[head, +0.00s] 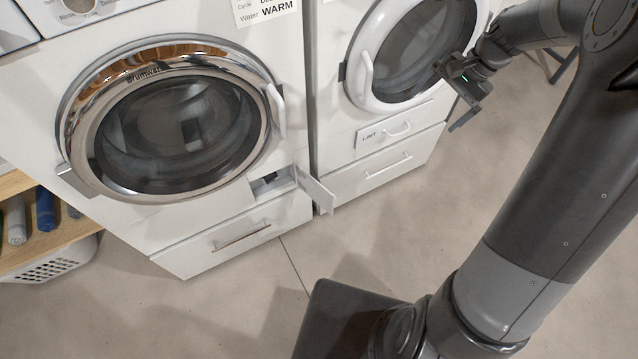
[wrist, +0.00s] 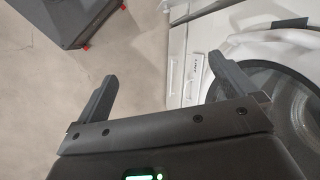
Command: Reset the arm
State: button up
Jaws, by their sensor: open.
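My gripper (head: 466,100) is at the upper right of the head view, in front of the right machine (head: 340,110). In the wrist view my gripper (wrist: 162,85) has its two fingers wide apart, with nothing between them but floor and the edge of the white machine (wrist: 185,60). It is open and empty. My arm runs down the right side of the head view. From the head view I cannot tell the exact gap between the gripper and the machine's round door (head: 385,95).
The left washer (head: 290,130) has its round door shut. A small flap (head: 315,190) at its lower right stands open, sticking out. A shelf (head: 60,235) with bottles and a white basket (head: 50,262) is at far left. The floor (head: 410,220) is clear around the arm.

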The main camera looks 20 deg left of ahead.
jog(key=w+a+f+m+g+y, duration=0.15)
jog(key=w+f, duration=0.25)
jog(key=f, duration=0.7)
jog(key=w+a+f+m+g+y, duration=0.1)
jog(key=w+f+m+y, duration=0.2)
jog(key=f, duration=0.8)
jog(key=s+a+f+m+y, duration=0.1)
jog(key=a+f+m+y, duration=0.1)
jog(key=f, duration=0.8)
jog(key=s+a+f+m+y, duration=0.1)
jog(key=f+m+y, duration=0.1)
jog(key=f, duration=0.8)
jog(key=x, duration=0.9)
jog(key=shift+s+a+g, duration=0.2)
jog(key=shift+s+g, duration=0.2)
jog(key=shift+g, duration=0.05)
jog(key=shift+r, duration=0.15)
jog(key=v, duration=1)
jog(key=shift+r, duration=0.1)
